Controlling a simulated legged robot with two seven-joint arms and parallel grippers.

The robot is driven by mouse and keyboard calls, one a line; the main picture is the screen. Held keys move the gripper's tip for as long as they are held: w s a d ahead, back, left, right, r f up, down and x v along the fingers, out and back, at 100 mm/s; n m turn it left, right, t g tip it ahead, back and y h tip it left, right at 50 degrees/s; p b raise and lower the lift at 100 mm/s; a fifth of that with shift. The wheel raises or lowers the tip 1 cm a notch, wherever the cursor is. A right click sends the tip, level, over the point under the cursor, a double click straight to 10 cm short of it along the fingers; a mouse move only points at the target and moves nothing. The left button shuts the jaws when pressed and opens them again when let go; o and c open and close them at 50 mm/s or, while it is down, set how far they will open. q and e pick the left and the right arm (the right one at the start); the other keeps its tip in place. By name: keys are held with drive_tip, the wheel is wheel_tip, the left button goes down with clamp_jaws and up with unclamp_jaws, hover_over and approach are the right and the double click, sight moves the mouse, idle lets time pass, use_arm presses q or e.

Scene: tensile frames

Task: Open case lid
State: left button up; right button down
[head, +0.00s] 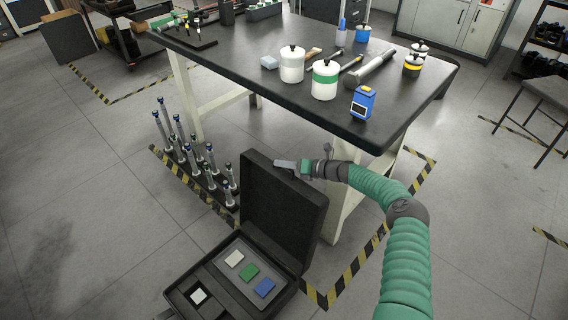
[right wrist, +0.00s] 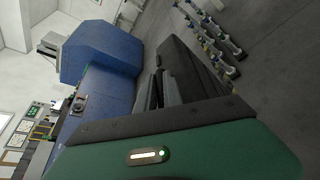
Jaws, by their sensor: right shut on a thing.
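The black case (head: 218,275) lies on the floor in front of the table in the head view. Its lid (head: 283,205) stands up, roughly upright, at the back right side of the base. The open base shows a grey inlay with white, green and blue squares and a separate black-and-white square. My right gripper (head: 287,164) is shut on the top edge of the lid. The right wrist view shows dark finger parts (right wrist: 165,88) past my green wrist; the exact contact is hard to make out there. My left gripper is not in view.
A dark-topped table (head: 235,45) stands behind the case, carrying white jars (head: 292,65), a blue device (head: 363,102) and tools. A rack of upright metal rods (head: 190,150) stands left of the lid. A table leg (head: 345,205) is close behind my gripper.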

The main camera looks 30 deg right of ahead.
drive_tip(key=shift+f, duration=0.35)
drive_tip(key=c, duration=1.8)
unclamp_jaws()
drive_tip(key=shift+a, duration=0.1)
drive_tip(key=shift+c, duration=0.2)
drive_tip(key=o, duration=0.3)
drive_tip(key=shift+o, duration=0.2)
drive_tip(key=shift+d, duration=0.2)
